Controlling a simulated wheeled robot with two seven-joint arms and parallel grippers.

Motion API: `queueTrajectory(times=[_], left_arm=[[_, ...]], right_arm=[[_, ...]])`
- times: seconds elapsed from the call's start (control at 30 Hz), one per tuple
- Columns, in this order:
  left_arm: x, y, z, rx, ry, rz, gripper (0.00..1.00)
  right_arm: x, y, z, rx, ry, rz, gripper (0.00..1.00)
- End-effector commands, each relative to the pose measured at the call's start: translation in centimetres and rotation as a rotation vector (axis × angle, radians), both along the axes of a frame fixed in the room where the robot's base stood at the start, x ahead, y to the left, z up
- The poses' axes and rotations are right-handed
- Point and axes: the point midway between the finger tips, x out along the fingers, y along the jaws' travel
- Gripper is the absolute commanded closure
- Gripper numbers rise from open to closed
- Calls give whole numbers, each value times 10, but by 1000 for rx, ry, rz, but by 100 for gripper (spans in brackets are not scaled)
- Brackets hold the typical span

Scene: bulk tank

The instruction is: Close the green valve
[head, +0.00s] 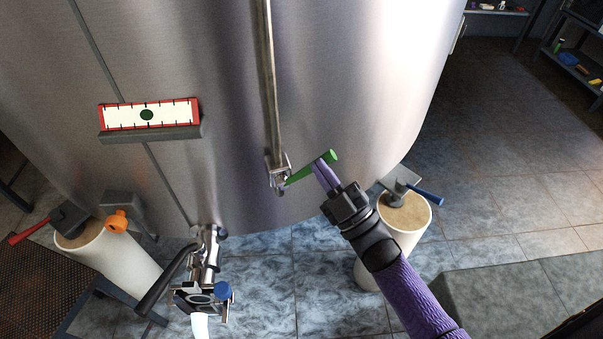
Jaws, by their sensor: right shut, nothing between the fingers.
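The green valve handle (328,158) is a lever on a small metal fitting (279,176) at the foot of a vertical pipe (267,85) on the tank's front. It sticks out to the right and slightly up in the picture. My right gripper (320,168) is shut and empty, with its purple fingertips at the lever's middle, just under its round green end. They cover part of the lever, and I cannot tell whether they touch it. My left gripper is not in view.
The big steel tank (370,80) fills the back, with a red-framed gauge (150,115) on it. White cylinders with a red handle (30,231) and a blue handle (427,196) stand either side. A grey block (530,290) is at right.

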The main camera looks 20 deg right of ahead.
Motion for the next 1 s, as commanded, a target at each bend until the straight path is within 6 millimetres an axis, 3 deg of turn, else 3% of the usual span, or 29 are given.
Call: queueTrajectory(times=[0.2, 0.5, 1.0], left_arm=[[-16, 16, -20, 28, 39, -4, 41], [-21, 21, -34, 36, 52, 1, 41], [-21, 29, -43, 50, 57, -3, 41]], right_arm=[[0, -9, -18, 200, -7, -2, 100], [-1, -17, -33, 428, -21, 0, 100], [-1, -20, -43, 597, -31, 0, 100]])
